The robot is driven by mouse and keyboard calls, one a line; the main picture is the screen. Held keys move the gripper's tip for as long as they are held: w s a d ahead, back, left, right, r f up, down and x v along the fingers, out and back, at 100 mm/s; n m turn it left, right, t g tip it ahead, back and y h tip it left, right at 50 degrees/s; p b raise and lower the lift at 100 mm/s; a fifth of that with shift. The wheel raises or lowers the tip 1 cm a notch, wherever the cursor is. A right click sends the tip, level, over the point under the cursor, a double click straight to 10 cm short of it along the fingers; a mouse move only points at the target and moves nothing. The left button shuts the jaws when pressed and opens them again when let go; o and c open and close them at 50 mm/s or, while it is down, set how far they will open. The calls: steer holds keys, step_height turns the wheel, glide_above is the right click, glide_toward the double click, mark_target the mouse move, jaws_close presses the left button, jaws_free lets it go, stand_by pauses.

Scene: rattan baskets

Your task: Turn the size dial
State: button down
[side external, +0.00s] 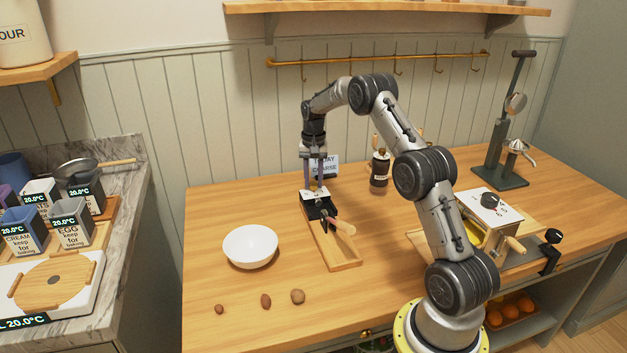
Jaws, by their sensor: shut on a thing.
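A black cracker-like device (323,212) with a pale top plate and a wooden handle (344,228) stands on a wooden board (345,258) near the middle of the counter. My gripper (319,187) points straight down at the far end of this device. Its fingers are shut on the size dial at the top plate. The dial is small here and mostly hidden by the fingers, so its setting cannot be read.
A white bowl (250,246) stands left of the board, with three nuts (266,300) in front. A crank machine with a black knob (490,201) and a press (500,150) are at right.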

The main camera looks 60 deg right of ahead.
mark_target(313, 183)
steer(key=shift+r+n, duration=0.1)
steer(key=shift+n, duration=0.8)
steer(key=c, duration=0.6)
jaws_free()
step_height(313, 183, up, 14)
steer(key=shift+f, duration=0.1)
steer(key=shift+a, duration=0.1)
